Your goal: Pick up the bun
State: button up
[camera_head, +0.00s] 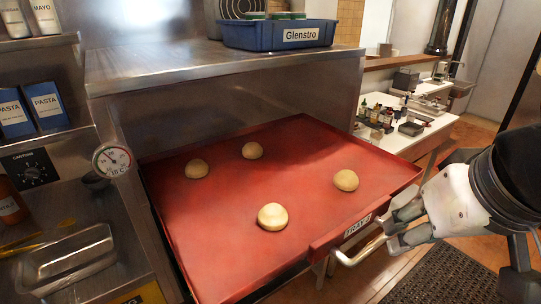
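Several round, pale tan buns lie spread out on a red tray (320,225) labelled TRAY. One bun (272,216) is nearest the front, one (346,180) is to its right, and others lie farther back at centre (252,150) and left (197,168). My gripper (391,229) is at the right, by the tray's front right corner, close to the tray's metal handle (357,254). Its fingers look spread apart and hold no bun. Whether a finger touches the handle or tray edge is unclear.
A steel counter (150,62) stands behind the tray, bearing a blue bin (278,36) labelled Glenstro. A dial thermometer (112,158) and a metal container (68,257) are at left. A white side table (405,135) with bottles stands back right. The space above the tray is clear.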

aim_at(273, 218)
jog(key=i+j+z, duration=0.15)
jog(key=z, duration=0.35)
jog(key=i+j+z, duration=0.15)
jog(key=j+z, duration=0.15)
jog(key=z, duration=0.15)
